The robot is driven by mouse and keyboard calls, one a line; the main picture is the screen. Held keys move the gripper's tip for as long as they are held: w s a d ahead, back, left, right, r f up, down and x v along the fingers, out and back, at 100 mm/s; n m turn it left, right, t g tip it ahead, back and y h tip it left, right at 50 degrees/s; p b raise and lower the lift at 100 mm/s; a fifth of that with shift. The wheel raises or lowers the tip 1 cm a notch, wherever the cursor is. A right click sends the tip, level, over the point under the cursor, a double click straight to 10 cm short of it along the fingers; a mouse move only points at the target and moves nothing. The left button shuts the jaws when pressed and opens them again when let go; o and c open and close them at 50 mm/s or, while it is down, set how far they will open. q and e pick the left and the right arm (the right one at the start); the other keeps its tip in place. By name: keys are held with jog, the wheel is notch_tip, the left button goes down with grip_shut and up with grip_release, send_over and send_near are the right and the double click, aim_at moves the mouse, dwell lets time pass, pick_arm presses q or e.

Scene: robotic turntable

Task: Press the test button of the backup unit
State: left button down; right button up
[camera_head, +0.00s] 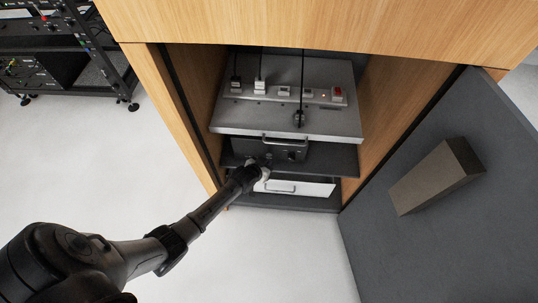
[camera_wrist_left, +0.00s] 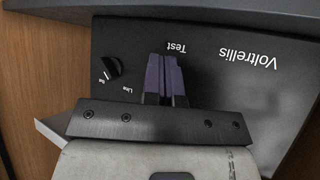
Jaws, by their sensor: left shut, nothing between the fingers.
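The backup unit (camera_head: 298,152) is a dark box on a shelf inside the open wooden cabinet. Its black front panel (camera_wrist_left: 230,85) fills the left wrist view, with "Voltrellis" and "Test" printed on it, upside down there. My left gripper (camera_head: 266,160) is at the front of the unit, its arm coming in from the lower left. In the left wrist view its purple fingers (camera_wrist_left: 165,60) are shut and empty, tips just below the "Test" word. No test button shows; the fingers may hide it. I cannot tell whether the tips touch the panel. My right gripper is out of view.
A black knob (camera_wrist_left: 111,68) sits beside the fingers on the panel. Above the unit, a grey pull-out shelf (camera_head: 240,115) carries a power strip with plugs. A white drawer (camera_head: 310,189) lies below. The dark cabinet door (camera_head: 430,240) stands open at right.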

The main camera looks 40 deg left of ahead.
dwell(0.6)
pick_arm(q)
jog(key=shift+w+a, duration=0.3)
jog(key=shift+w, duration=0.05)
dwell(0.3)
jog(key=shift+w+a, duration=0.25)
jog(key=shift+w, duration=0.1)
dwell(0.6)
jog(key=shift+s+d, duration=0.1)
jog(key=shift+s+d+p, duration=0.45)
jog(key=shift+s+p, duration=0.15)
jog(key=shift+p, duration=0.1)
dwell(0.3)
jog(key=shift+s+d+p, duration=0.75)
jog(key=shift+s+p, duration=0.1)
jog(key=shift+s, duration=0.2)
jog(key=shift+s+d+p, duration=0.7)
jog(key=shift+s+p, duration=0.15)
jog(key=shift+s, duration=0.15)
